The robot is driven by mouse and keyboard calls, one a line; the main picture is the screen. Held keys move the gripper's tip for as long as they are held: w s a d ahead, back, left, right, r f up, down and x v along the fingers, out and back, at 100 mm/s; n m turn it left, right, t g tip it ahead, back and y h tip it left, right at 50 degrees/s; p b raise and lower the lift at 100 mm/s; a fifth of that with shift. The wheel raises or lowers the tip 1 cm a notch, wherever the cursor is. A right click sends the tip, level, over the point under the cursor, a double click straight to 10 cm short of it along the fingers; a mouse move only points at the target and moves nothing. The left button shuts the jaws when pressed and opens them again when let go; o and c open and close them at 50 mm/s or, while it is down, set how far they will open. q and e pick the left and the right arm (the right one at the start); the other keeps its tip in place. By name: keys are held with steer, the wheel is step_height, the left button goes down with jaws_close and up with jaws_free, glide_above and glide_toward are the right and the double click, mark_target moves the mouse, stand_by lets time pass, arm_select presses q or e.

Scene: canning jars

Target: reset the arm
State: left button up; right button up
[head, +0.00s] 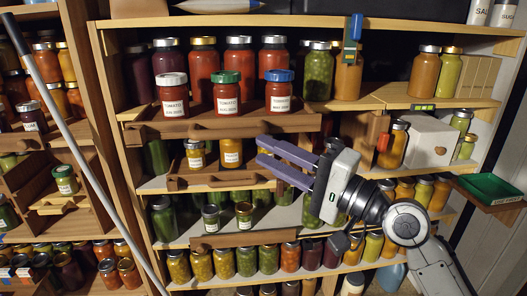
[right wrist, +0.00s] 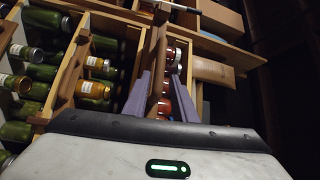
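My right gripper (head: 264,152) reaches in from the lower right in the head view, in front of the middle shelves. Its two purple fingers are apart and point left, towards the jars and wooden tray fronts. In the right wrist view, the fingers (right wrist: 158,95) are spread. A wooden bar and red jars (right wrist: 176,85) show in the gap between them, and I see nothing clamped. My left gripper is not in view.
Three tomato jars (head: 227,98) stand on a wooden tray (head: 235,125) above the gripper. Small jars (head: 230,152) stand left of the fingers. A green tray (head: 490,188) juts out at right. A grey pole (head: 75,145) slants across the left.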

steer(key=s+d+f+n+h, duration=0.1)
steer(key=s+d+f+h, duration=0.15)
steer(key=f, duration=0.75)
steer(key=s+d+f+h, duration=0.2)
steer(key=f+h, duration=0.1)
steer(key=f, duration=0.8)
steer(key=s+d+f+n+h, duration=0.1)
steer(key=s+d+f+h, duration=0.15)
steer(key=f, duration=0.75)
steer(key=s+d+f+n+g+h, duration=0.2)
steer(key=s+d+f+n, duration=0.1)
steer(key=s+f, duration=0.6)
steer(key=s+d+f+n+g+h, duration=0.2)
steer(key=s+d+f+n, duration=0.1)
steer(key=s+f, duration=0.7)
steer(key=shift+s+h, duration=0.3)
steer(key=shift+s, duration=0.45)
